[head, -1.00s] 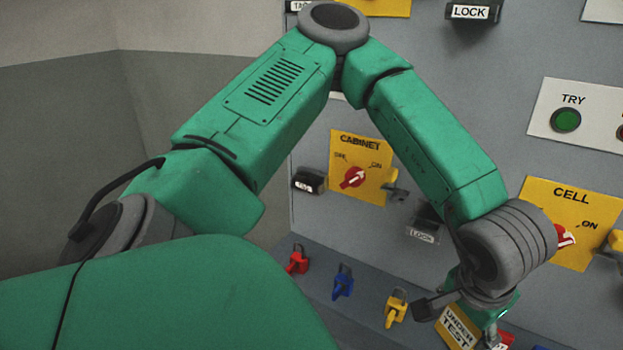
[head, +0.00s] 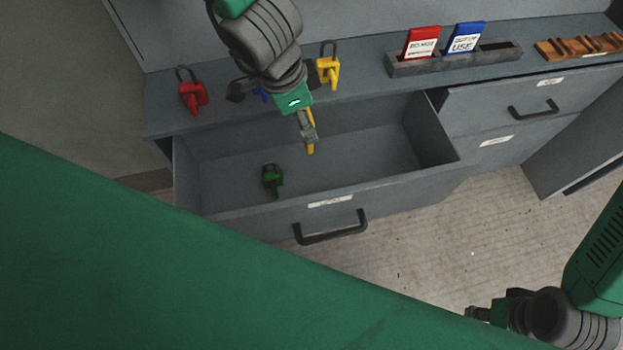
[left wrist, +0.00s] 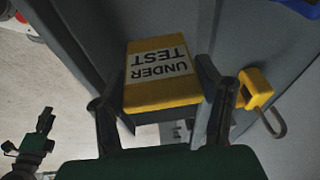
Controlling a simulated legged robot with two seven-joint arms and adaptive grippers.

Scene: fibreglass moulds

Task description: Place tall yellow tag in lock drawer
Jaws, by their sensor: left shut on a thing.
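The tall yellow tag (left wrist: 160,75), marked UNDER TEST, is between the fingers of my left gripper (left wrist: 160,105) in the left wrist view. In the head view my left gripper (head: 307,128) is shut on it, and only a thin yellow edge of the tag (head: 310,148) shows. The gripper hangs over the open drawer (head: 400,188), whose front label is too small to read. A green padlock (head: 272,179) lies inside the drawer. My right gripper (head: 480,313) is at the lower right, away from the drawer; its opening is unclear.
On the counter stand a red padlock (head: 192,93), a yellow padlock (head: 328,68) and a mostly hidden blue one (head: 260,94). A grey holder (head: 430,67) carries a red tag (head: 421,43) and a blue tag (head: 466,38). A wooden rack (head: 580,47) is at right.

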